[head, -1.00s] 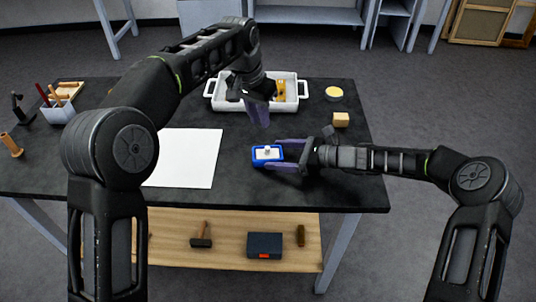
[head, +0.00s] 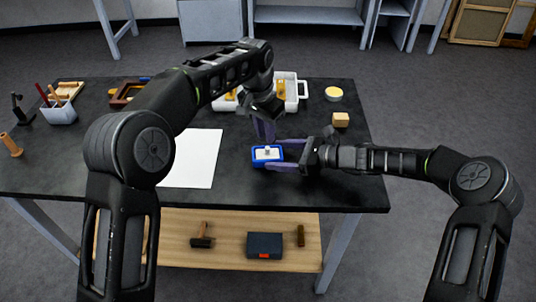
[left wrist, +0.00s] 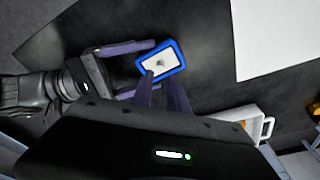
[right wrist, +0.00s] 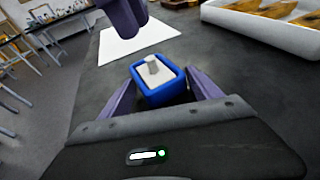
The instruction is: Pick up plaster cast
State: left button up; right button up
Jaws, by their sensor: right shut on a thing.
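The plaster cast (right wrist: 146,77) is a white block with a small grey knob on top, sitting inside a blue mould (right wrist: 167,93). It shows in the head view (head: 263,156) and the left wrist view (left wrist: 158,64). My right gripper (head: 282,154) is shut on the blue mould, with a finger along each side. I cannot tell whether the mould touches the table. My left gripper (left wrist: 160,82) points down just behind and above the cast, its fingers narrowly apart and holding nothing. Whether its tips touch the knob is unclear.
A white tray (head: 291,102) with yellow-brown pieces stands behind my left gripper on the dark table (head: 330,187). A white sheet (head: 196,165) lies left of the mould. A tan block (head: 340,119) and a round yellow-topped dish (head: 333,93) sit to the right.

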aim_at(268, 147)
pick_arm(q)
jog(key=shift+f, duration=0.25)
jog(key=shift+f, duration=0.1)
jog(key=f, duration=0.5)
jog(key=shift+w+d, duration=0.3)
jog(key=shift+c, duration=0.5)
grip_shut()
